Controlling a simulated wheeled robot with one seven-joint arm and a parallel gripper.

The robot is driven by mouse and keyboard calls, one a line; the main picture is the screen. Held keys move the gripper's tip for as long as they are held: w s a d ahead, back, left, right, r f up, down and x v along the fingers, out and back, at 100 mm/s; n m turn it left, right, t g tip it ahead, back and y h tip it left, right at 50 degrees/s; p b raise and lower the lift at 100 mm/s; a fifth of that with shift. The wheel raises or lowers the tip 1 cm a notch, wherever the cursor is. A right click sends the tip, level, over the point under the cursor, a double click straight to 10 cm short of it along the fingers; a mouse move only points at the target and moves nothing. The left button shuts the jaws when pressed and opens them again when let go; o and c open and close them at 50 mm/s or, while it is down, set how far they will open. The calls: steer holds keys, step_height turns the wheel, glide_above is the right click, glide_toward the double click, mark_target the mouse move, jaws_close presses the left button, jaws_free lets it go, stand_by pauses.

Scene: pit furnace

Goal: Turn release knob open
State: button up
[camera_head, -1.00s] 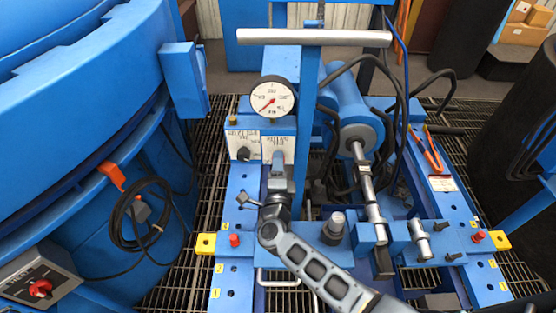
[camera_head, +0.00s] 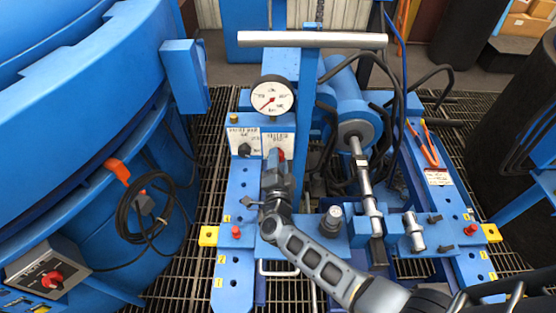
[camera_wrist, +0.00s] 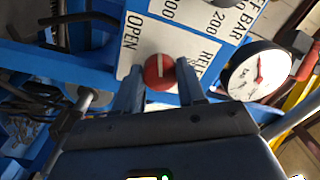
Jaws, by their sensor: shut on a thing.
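The release knob (camera_wrist: 159,71) is round and red with a white line, which stands nearly upright in the wrist picture. It sits on a white label panel (camera_wrist: 140,45), with the word OPEN to its left and a partly hidden word to its right. My gripper (camera_wrist: 160,78) has one blue finger on each side of the knob and is shut on it. In the head view my gripper (camera_head: 276,168) reaches the panel front below the gauge, and a bit of red shows at its tip. The knob is mostly hidden there.
A round pressure gauge (camera_head: 267,95) sits above the panel, and a black knob (camera_head: 244,149) is just left of my gripper. A silver crossbar (camera_head: 312,40) spans above. A blue cylinder (camera_head: 358,115) with hoses stands to the right. A large blue furnace wall (camera_head: 90,110) is at left.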

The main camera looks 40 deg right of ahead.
steer(key=o, duration=1.1)
steer(key=shift+c, duration=0.2)
steer(key=shift+a, duration=0.1)
steer(key=v, duration=0.7)
steer(key=shift+s+a+b, duration=0.2)
steer(key=shift+s+b, duration=0.15)
steer(key=s+a+r+n+y, duration=0.3)
steer(key=s+r+n, duration=0.4)
steer(key=s, duration=0.3)
steer(key=s+a+r+n+t+y, duration=0.1)
steer(key=s+a+r+n+y, duration=0.2)
steer(key=s, duration=0.8)
steer(key=s+a+r+n+y, duration=0.4)
steer(key=s+r+n+y, duration=0.3)
steer(key=s+r+n, duration=0.4)
steer(key=shift+r+t, duration=0.4)
steer(key=shift+r, duration=0.05)
